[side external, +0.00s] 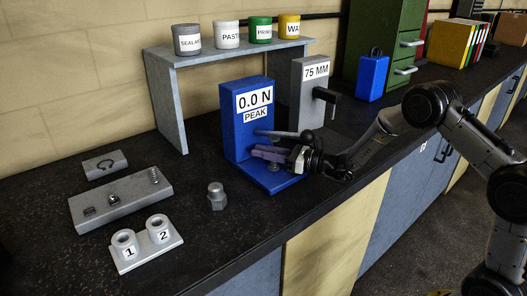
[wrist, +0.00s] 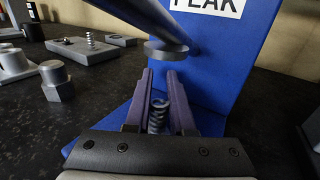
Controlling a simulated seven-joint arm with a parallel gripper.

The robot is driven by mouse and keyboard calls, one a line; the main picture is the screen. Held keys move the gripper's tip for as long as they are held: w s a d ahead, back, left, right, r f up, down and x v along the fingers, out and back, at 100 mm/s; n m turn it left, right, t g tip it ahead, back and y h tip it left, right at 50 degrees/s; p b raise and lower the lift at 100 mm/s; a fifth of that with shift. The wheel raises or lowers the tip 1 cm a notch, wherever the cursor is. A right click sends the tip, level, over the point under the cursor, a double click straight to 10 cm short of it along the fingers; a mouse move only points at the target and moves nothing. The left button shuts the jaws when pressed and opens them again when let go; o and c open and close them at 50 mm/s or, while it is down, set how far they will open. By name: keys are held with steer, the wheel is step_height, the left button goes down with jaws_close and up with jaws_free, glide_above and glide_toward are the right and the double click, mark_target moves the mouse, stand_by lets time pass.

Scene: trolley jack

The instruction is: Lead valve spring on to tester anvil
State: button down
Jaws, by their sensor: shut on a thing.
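The blue tester (side external: 245,120) stands on the bench, its display reading 0.0 N PEAK. My gripper (side external: 257,152) reaches in from the right, over the tester's blue base (side external: 275,182). In the wrist view its purple fingers (wrist: 158,82) are shut on a coiled valve spring (wrist: 157,117), which looks upright between them. The tester's round upper disc (wrist: 165,51) hangs on a rod just beyond and above the fingertips. A small grey disc, likely the anvil (side external: 274,167), shows on the base below the fingers. The spring's lower end is hidden, so contact with the anvil cannot be told.
A grey block (side external: 120,203) at left holds small parts, including another spring (side external: 154,176). Cups marked 1 and 2 (side external: 145,245) and a hex-based metal part (side external: 216,196) stand nearer. The front bench is clear.

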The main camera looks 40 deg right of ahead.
steer(key=shift+f, duration=0.1)
steer(key=c, duration=0.7)
jaws_free()
steer(key=shift+s, duration=0.1)
steer(key=v, duration=1.3)
steer(key=shift+s+d, duration=0.2)
steer(key=shift+s, duration=0.05)
steer(key=shift+v, duration=3.5)
steer(key=shift+a, duration=0.1)
